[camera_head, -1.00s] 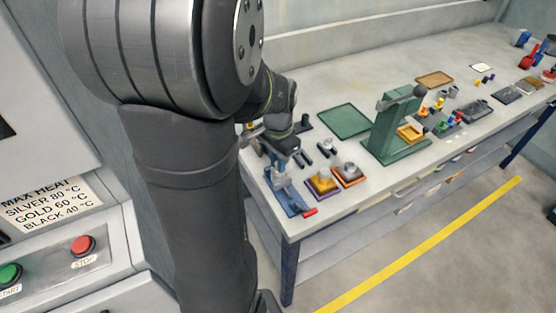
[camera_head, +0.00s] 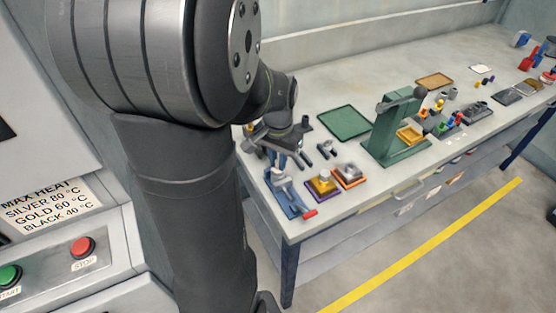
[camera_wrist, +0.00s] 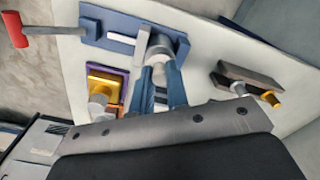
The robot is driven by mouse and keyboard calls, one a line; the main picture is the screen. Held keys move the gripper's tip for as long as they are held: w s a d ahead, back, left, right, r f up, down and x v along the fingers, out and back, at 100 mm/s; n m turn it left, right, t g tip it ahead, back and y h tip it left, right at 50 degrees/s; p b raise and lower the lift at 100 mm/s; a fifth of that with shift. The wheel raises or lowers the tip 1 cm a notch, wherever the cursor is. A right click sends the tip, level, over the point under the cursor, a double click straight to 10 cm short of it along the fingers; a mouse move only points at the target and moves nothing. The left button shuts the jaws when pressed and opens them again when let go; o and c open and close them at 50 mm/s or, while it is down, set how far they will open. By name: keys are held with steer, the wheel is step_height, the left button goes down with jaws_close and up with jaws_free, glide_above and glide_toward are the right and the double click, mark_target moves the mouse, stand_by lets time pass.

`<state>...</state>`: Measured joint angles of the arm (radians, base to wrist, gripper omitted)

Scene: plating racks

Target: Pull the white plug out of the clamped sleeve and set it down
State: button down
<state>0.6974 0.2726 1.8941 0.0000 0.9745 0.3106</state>
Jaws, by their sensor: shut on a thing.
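The blue clamp (camera_head: 288,198) with its red handle (camera_head: 309,213) stands at the near left corner of the bench. It also shows at the top of the wrist view (camera_wrist: 92,28). A pale grey sleeve (camera_wrist: 158,46) sits at the clamp's jaws. My gripper (camera_head: 281,160) is above the clamp, its blue fingers (camera_wrist: 160,85) pointing toward the sleeve. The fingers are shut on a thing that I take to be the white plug. The plug is mostly hidden between them, and I cannot tell how far it sits in the sleeve.
A yellow block on a purple base (camera_head: 322,184) and a grey part on an orange base (camera_head: 348,173) stand close right of the clamp. Small dark holders (camera_head: 326,150) stand behind. A green tray (camera_head: 344,122) and green press (camera_head: 393,135) are farther right.

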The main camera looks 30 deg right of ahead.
steer(key=shift+r, duration=1.55)
steer(key=shift+w+d+r, duration=0.1)
steer(key=shift+w+d, duration=0.15)
steer(key=shift+d, duration=0.05)
steer(key=w+d+r+m, duration=0.2)
steer(key=w+d+m, duration=0.4)
steer(key=d, duration=0.8)
steer(key=w+d+r+m, duration=0.1)
steer(key=w+d+m, duration=0.2)
steer(key=w+d, duration=0.85)
steer(key=s+d+f, duration=0.1)
steer(key=f, duration=0.2)
steer(key=s+d+f, duration=0.1)
steer(key=f, duration=0.2)
steer(key=s+d+f, duration=0.1)
steer(key=f, duration=0.2)
steer(key=shift+d+f, duration=0.2)
steer(key=shift+f, duration=0.15)
steer(key=shift+f, duration=0.1)
